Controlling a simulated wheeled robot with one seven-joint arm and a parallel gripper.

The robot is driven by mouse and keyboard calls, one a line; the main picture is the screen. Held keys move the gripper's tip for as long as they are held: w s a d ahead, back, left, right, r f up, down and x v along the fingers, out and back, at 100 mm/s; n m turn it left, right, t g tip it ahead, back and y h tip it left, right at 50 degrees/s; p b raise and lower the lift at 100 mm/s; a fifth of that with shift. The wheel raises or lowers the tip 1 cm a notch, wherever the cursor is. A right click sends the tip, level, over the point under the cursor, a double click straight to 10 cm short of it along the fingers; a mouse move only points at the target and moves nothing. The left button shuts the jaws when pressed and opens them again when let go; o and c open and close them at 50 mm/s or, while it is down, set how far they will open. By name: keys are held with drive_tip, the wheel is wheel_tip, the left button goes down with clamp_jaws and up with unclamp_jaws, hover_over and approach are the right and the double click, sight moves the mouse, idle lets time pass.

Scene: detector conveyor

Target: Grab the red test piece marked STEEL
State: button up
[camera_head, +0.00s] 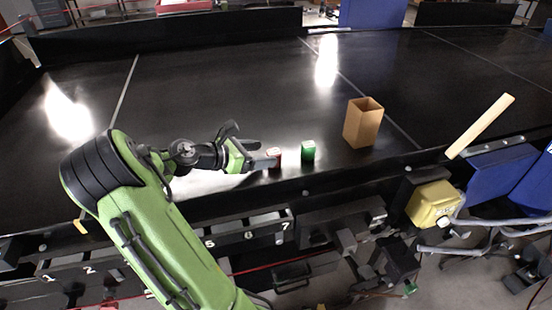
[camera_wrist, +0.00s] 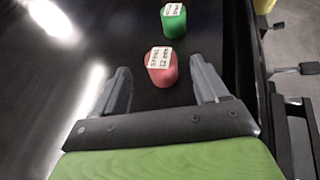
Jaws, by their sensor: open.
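The red test piece (camera_wrist: 161,73) stands on the black belt, with a white label on top that appears to read STEEL. In the head view the red piece (camera_head: 275,160) is partly hidden behind my gripper. My gripper (camera_head: 262,160) is open and empty, low over the belt, just left of the red piece. In the wrist view my gripper's fingertips (camera_wrist: 160,72) are spread to either side, and the red piece is centred at the tip end of the gap. No contact shows. A green test piece (camera_head: 308,151) with a white label stands just beyond the red one, also in the wrist view (camera_wrist: 174,22).
An open brown box (camera_head: 362,126) stands on the belt to the right of the green piece. A pale wooden bar (camera_head: 480,126) and a yellow housing (camera_head: 433,203) are further right. The belt's front edge runs close beside the pieces. The belt behind them is clear.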

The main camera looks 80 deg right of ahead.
sight(270, 153)
drive_tip(key=x, duration=0.5)
drive_tip(key=shift+s+d+f, duration=0.1)
drive_tip(key=shift+s+d, duration=0.05)
drive_tip(key=shift+d, duration=0.05)
drive_tip(key=shift+a, duration=0.2)
drive_tip(key=shift+c, duration=1.2)
drive_tip(key=c, duration=0.8)
